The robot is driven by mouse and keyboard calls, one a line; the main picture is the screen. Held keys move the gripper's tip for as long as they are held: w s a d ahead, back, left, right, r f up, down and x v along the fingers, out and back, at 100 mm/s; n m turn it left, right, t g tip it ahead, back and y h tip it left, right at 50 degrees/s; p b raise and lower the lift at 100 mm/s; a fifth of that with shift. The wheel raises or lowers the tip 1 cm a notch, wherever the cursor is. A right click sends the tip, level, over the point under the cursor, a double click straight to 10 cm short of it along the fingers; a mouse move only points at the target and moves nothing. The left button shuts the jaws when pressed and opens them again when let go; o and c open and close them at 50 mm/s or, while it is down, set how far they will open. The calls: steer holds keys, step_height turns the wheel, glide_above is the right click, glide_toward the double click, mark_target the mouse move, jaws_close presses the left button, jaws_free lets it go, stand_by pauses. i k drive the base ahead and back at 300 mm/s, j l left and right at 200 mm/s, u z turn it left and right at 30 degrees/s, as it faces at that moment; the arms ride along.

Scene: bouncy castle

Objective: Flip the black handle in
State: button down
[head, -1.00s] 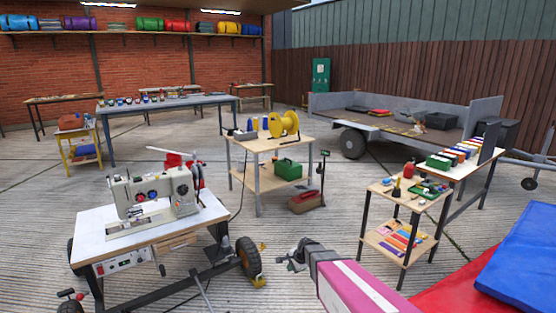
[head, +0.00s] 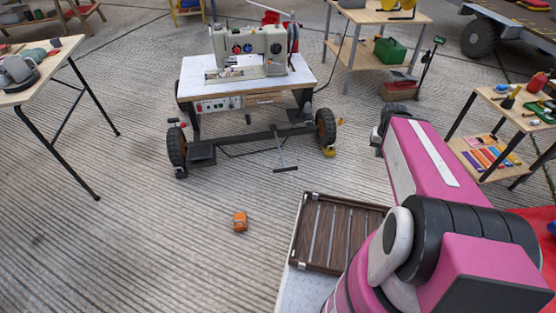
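A sewing machine (head: 249,50) stands on a white-topped wheeled cart (head: 190,75). A thin black bar with a crosspiece at its end (head: 284,168) sticks out low from the cart's front beam; I cannot tell whether it is the black handle of the task. Small red-topped (head: 175,122) and yellow (head: 329,151) parts sit beside the cart's left and right wheels. The dark end of my arm, with my gripper (head: 382,127), shows right of the cart, apart from it. It is mostly hidden behind my pink arm link, and its fingers cannot be made out.
A small orange object (head: 240,221) lies on the floor in front of the cart. A brown slatted panel (head: 335,232) is at lower right, partly behind my arm. Tables stand at left (head: 45,70), behind (head: 385,60) and right (head: 490,97). Floor left of the cart's front is clear.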

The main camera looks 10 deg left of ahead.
mark_target(294, 168)
steer(key=u, duration=1.05)
